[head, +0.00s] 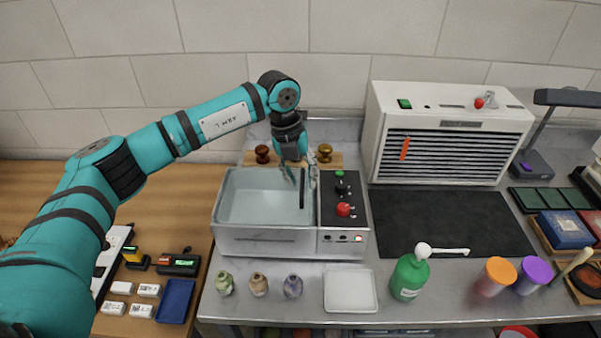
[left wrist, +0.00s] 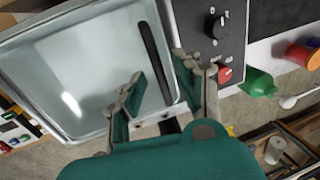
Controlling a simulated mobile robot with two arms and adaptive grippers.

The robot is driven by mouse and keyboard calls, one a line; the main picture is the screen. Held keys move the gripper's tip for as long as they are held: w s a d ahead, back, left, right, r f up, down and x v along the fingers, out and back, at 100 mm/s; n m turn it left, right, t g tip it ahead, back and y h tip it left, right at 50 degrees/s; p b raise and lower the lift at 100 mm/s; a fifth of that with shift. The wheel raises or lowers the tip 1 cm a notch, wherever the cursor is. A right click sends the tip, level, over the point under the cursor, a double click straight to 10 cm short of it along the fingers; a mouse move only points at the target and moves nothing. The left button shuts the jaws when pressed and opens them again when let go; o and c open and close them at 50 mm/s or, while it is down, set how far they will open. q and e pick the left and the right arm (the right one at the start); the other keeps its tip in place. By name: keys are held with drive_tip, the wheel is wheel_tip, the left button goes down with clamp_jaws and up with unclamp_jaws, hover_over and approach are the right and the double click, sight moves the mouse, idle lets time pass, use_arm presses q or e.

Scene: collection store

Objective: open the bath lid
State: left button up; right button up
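The bath (head: 265,240) is a metal box at the middle of the bench. Its pale, glassy lid (head: 255,195) lies flat over the top and looks closed. A long black handle (head: 302,190) runs along the lid's right side; it also shows in the left wrist view (left wrist: 155,62). My left gripper (head: 300,178) is above the lid's right side, pointing down. In the left wrist view my left gripper (left wrist: 160,88) has its fingers apart, with the handle seen between them and nothing gripped. Whether the fingers touch the handle cannot be told. My right gripper is out of view.
A control panel (head: 341,225) with black and red knobs adjoins the bath's right side. Brown knobs (head: 263,153) stand behind it. Small jars (head: 258,284), a white tray (head: 350,291) and a green bottle (head: 408,277) stand in front. A white cabinet (head: 445,135) and a clear black mat (head: 450,222) are right.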

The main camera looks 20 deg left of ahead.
use_arm(q)
drive_tip(key=c, duration=0.6)
clamp_jaws()
drive_tip(key=shift+r, duration=0.1)
drive_tip(key=shift+s+a+r+h+b, duration=0.1)
drive_tip(key=shift+a+r+h+b, duration=0.35)
drive_tip(key=shift+r, duration=0.3)
drive_tip(key=s+a+r+t+h+b, duration=0.2)
drive_tip(key=a+r+h+b, duration=0.4)
drive_tip(key=a, duration=0.4)
drive_tip(key=s+a+r+t+h+b, duration=0.2)
drive_tip(key=s+a+r+h+b, duration=0.2)
drive_tip(key=a, duration=0.7)
drive_tip(key=shift+r+t+h+b, duration=0.3)
drive_tip(key=shift+r+h+b, duration=0.9)
drive_tip(key=shift+h+b, duration=0.9)
drive_tip(key=shift+s+h, duration=0.1)
drive_tip(key=shift+h, duration=0.15)
